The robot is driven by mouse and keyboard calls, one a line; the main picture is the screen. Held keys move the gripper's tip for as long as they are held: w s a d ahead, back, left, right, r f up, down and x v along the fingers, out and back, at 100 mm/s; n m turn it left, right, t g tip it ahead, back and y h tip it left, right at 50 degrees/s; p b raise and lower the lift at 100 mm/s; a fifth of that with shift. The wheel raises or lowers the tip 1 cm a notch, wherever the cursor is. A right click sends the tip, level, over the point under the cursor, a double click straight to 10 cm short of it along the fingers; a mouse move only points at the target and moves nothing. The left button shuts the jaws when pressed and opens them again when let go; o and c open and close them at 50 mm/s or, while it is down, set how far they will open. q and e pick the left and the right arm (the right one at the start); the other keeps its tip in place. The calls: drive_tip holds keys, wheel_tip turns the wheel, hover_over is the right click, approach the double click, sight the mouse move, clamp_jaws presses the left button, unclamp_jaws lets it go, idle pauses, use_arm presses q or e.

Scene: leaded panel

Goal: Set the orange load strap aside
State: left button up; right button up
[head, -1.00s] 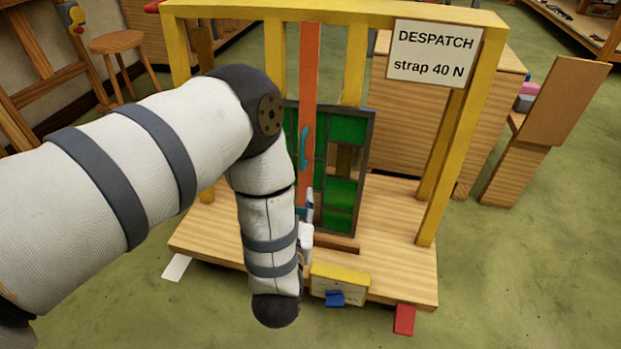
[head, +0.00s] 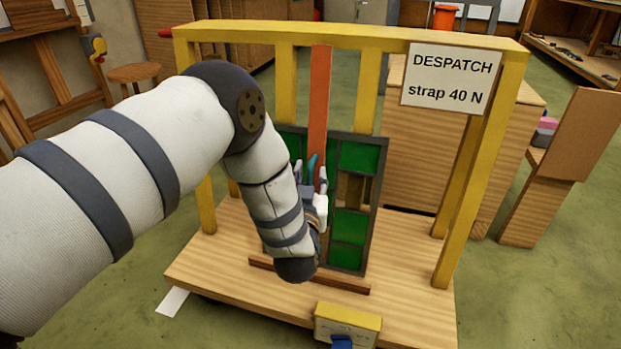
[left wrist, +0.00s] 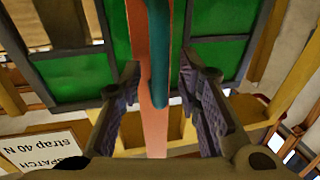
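The orange load strap (head: 320,95) runs upright from the yellow top beam down in front of the green leaded panel (head: 350,225). A teal handle (head: 311,163) is on the strap; it also shows in the left wrist view (left wrist: 160,60). My left gripper (head: 311,174) is at the handle. In the left wrist view its two fingers (left wrist: 160,75) stand apart on either side of the handle and strap, with gaps on both sides. The strap's lower part is hidden behind my gripper in the head view. My right gripper is not in view.
A yellow frame (head: 465,170) with a "DESPATCH strap 40 N" sign (head: 450,78) surrounds the panel on a wooden base (head: 410,280). A yellow box (head: 347,318) with a blue part sits at the base's front. A wooden stand (head: 540,195) is on the right, with green floor between.

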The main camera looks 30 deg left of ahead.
use_arm(q)
clamp_jaws()
drive_tip(key=shift+s+a, duration=0.1)
drive_tip(key=s+a+r+m+h+p, duration=0.1)
drive_tip(key=a+r+m+p, duration=0.2)
drive_tip(key=a, duration=0.3)
drive_tip(key=s+a+r+m+t+h+p, duration=0.1)
drive_tip(key=a+r+m+p, duration=0.2)
drive_tip(key=a+m, duration=0.3)
drive_tip(key=s+a+r+m+t+h+p, duration=0.1)
drive_tip(key=s+a+r+m+p, duration=0.1)
drive_tip(key=a, duration=0.5)
drive_tip(key=shift+a+r+m+p, duration=0.35)
drive_tip(key=shift+r+m+p, duration=0.5)
drive_tip(key=shift+r+m, duration=0.45)
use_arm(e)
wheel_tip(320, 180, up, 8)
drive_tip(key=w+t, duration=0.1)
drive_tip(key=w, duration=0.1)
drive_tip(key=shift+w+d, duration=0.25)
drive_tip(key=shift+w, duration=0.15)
use_arm(q)
unclamp_jaws()
